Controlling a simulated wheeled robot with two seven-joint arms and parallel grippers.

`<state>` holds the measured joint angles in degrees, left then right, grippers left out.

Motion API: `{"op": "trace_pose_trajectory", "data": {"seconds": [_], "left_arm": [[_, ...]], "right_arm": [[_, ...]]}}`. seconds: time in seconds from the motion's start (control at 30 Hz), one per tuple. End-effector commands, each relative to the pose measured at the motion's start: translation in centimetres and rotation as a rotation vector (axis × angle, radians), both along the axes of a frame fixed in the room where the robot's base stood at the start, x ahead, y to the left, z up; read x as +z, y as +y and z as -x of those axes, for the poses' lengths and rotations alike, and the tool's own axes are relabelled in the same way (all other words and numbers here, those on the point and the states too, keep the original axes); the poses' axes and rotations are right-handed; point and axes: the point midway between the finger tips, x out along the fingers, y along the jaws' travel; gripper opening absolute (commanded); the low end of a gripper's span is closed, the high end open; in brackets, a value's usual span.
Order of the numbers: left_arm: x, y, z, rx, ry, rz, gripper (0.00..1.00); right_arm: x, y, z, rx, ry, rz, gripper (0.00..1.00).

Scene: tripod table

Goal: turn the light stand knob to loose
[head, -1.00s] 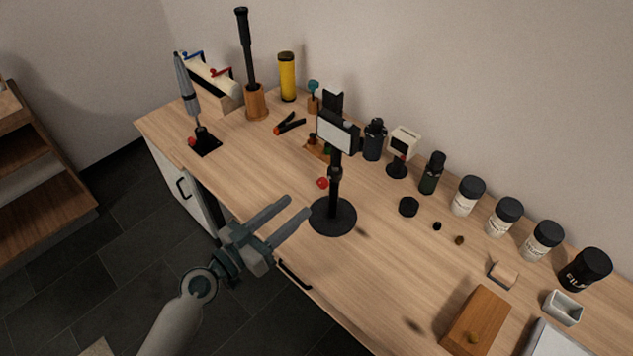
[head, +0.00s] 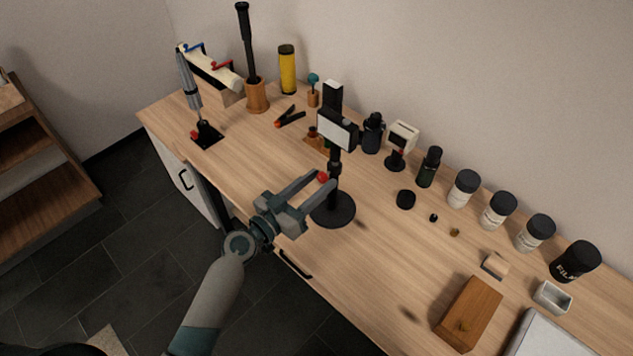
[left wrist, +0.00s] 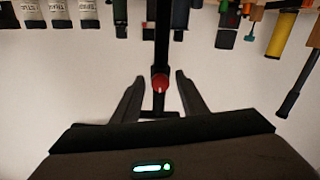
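The light stand (head: 333,211) stands upright on the table, with a round black base, a black post and a white light panel (head: 335,129) on top. Its red knob (head: 322,177) sits on the post. My left gripper (head: 322,183) is open, with its fingertips at the knob's height in the head view. In the left wrist view the red knob (left wrist: 160,83) shows between the two open fingers (left wrist: 160,95), and neither finger visibly touches it. The wrist picture is upside down. My right gripper is not in view.
A second stand with a red knob (head: 205,133) is at the table's far left. Several white jars with black lids (head: 464,188) line the wall side. A wooden block (head: 469,313) lies at the front right. The table around the stand's base is mostly clear.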

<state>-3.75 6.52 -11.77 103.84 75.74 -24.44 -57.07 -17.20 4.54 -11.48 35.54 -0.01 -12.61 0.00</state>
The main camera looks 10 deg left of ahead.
Motion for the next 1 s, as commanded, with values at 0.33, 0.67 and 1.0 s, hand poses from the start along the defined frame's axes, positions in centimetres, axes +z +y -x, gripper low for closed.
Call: {"op": "trace_pose_trajectory", "data": {"seconds": [0.33,0.67,1.0], "left_arm": [[-0.01,0.04,0.02,0.000,0.001,0.002,0.00],[-0.04,0.05,0.03,-0.001,0.045,0.062,0.00],[0.02,0.00,0.04,-0.001,0.181,0.251,0.00]], "right_arm": [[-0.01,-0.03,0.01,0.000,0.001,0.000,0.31],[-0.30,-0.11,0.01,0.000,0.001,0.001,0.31],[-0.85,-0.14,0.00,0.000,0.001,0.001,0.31]]}}
